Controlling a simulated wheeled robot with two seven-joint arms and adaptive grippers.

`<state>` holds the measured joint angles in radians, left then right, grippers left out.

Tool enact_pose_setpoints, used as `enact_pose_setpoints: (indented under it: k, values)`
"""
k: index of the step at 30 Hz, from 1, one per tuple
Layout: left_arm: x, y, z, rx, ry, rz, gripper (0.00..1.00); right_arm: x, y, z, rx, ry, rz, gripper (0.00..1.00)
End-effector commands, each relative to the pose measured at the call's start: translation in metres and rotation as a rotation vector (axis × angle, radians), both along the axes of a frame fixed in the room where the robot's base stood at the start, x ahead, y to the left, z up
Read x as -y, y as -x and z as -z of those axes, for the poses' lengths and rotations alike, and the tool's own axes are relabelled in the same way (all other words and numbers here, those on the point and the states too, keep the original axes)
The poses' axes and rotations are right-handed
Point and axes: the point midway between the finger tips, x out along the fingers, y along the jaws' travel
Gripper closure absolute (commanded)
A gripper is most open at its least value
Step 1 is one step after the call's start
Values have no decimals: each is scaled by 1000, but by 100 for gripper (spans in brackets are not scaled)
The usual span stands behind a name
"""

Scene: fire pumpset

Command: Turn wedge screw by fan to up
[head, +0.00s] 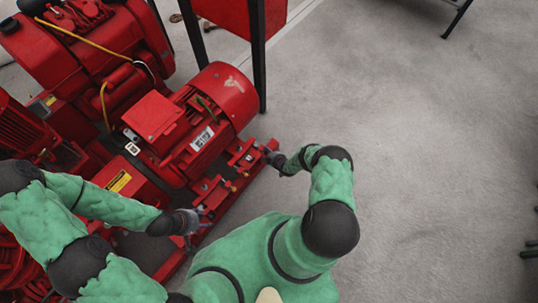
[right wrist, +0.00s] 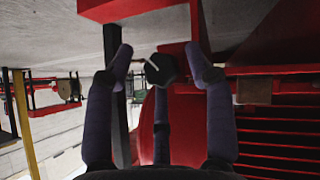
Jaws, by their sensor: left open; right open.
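In the head view my right gripper (head: 272,157) is at the pump base's right edge, close to the red motor's rounded fan end (head: 225,92), and hides the screw there. My left gripper (head: 198,222) is open at the base's near edge, lower left.
The red pumpset base (head: 215,187) carries small brackets along its edge. A red box on black legs (head: 258,60) stands just behind the motor.

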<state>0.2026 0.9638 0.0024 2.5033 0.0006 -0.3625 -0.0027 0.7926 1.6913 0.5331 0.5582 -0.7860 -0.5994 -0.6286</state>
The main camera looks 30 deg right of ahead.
Motion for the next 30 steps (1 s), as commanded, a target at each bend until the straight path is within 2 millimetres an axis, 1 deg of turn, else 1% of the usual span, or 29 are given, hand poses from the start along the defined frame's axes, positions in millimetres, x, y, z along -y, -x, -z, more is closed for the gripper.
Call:
enact_pose_setpoints:
  k: [1,2,3,5,6,7,19,30]
  values:
    - [0,0,0,0,0,0,48,0,0,0,0,0,0,45]
    - [0,0,0,0,0,0,48,0,0,0,0,0,0,54]
    - [0,0,0,0,0,0,48,0,0,0,0,0,0,65]
    - [0,0,0,0,0,0,48,0,0,0,0,0,0,82]
    - [0,0,0,0,0,0,48,0,0,0,-1,0,0,94]
    - [0,0,0,0,0,0,48,0,1,0,-1,0,0,98]
    - [0,0,0,0,0,0,48,1,3,2,-21,-35,2,98]
    - [0,0,0,0,0,0,48,2,4,3,-90,-195,3,98]
